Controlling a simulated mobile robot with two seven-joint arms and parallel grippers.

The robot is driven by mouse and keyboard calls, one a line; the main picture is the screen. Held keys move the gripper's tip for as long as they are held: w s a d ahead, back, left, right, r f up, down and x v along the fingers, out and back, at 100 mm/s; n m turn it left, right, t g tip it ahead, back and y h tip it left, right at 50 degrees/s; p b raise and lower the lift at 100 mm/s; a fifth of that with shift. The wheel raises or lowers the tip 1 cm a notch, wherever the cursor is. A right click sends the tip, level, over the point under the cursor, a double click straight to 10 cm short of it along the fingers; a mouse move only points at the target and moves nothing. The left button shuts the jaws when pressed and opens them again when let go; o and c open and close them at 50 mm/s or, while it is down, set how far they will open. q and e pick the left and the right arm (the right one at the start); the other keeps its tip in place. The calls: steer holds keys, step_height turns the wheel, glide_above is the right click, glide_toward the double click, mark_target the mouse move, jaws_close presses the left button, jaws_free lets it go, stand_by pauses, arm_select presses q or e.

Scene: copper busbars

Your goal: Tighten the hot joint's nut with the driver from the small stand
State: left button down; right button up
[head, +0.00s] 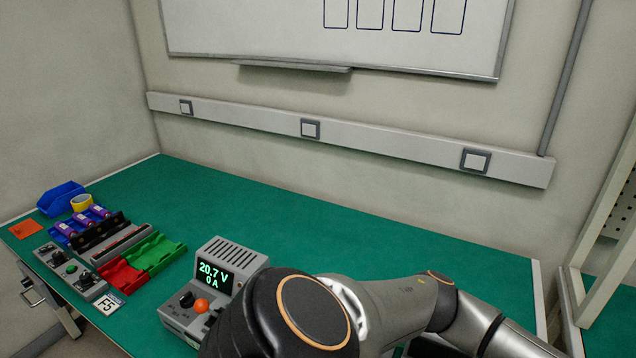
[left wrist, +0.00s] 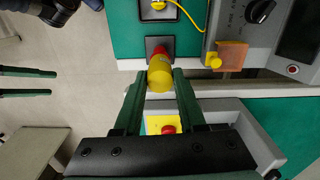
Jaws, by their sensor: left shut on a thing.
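In the left wrist view, my left gripper (left wrist: 160,77) is shut on a yellow cylinder (left wrist: 160,70) with a red part at its far end. I take it for the driver's handle, but cannot be sure. A dark square base (left wrist: 151,42) shows behind it, at the green bench's edge; I cannot tell whether they touch. Two dark green fingers like my left gripper's show at the left edge, apart with floor between them; they look like my right gripper (left wrist: 45,83), open and empty. Neither gripper shows in the head view. I cannot make out the hot joint or its nut.
A power supply (head: 212,283) reading 20.7 V, 0 A stands on the green bench (head: 300,225), left of my arm. Red (head: 122,277) and green (head: 157,252) trays and a blue bin (head: 60,199) lie farther left. The bench's back middle is clear.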

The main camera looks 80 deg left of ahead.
arm_select(q)
steer(key=shift+r, duration=0.1)
stand_by(0.3)
step_height(320, 180, up, 3)
steer(key=p, duration=0.4)
steer(key=shift+r, duration=0.95)
